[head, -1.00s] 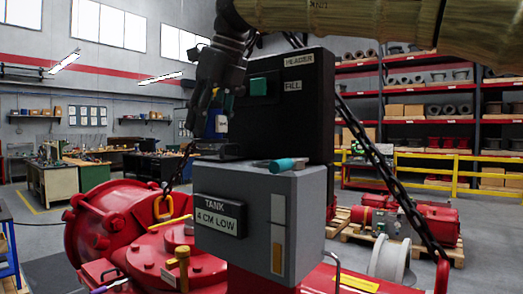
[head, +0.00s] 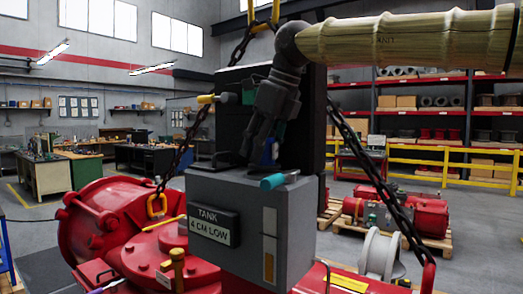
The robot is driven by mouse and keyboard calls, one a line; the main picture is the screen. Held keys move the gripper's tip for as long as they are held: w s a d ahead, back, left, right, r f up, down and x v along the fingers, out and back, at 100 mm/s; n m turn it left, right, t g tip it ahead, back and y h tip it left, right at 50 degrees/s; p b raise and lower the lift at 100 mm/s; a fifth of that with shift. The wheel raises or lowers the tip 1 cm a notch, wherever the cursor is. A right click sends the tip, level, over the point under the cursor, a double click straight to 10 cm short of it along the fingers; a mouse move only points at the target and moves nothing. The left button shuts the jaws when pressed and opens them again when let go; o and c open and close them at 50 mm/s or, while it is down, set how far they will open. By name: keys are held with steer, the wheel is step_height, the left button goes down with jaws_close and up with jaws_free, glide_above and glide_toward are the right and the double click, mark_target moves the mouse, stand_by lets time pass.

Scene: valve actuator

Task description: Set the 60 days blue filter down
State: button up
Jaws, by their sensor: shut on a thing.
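My gripper (head: 262,140) points down over the top of the grey box and is shut on the blue filter (head: 270,153). Only part of the filter shows, a blue body with a pale label; the fingers cover the rest. It is roughly upright, just above or on the box top; I cannot tell whether it touches. The "60 days" marking cannot be read.
The grey box (head: 257,229) bears a "TANK 4 CM LOW" sign (head: 214,226). A teal-handled tool (head: 272,181) lies on its top, close by. A black cabinet (head: 229,108) stands behind. Chains (head: 373,167) hang at both sides.

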steer(key=shift+f, duration=0.85)
steer(key=shift+f, duration=0.15)
steer(key=o, duration=0.8)
steer(key=shift+d, duration=0.1)
steer(key=b+v, duration=0.2)
steer(key=v, duration=1)
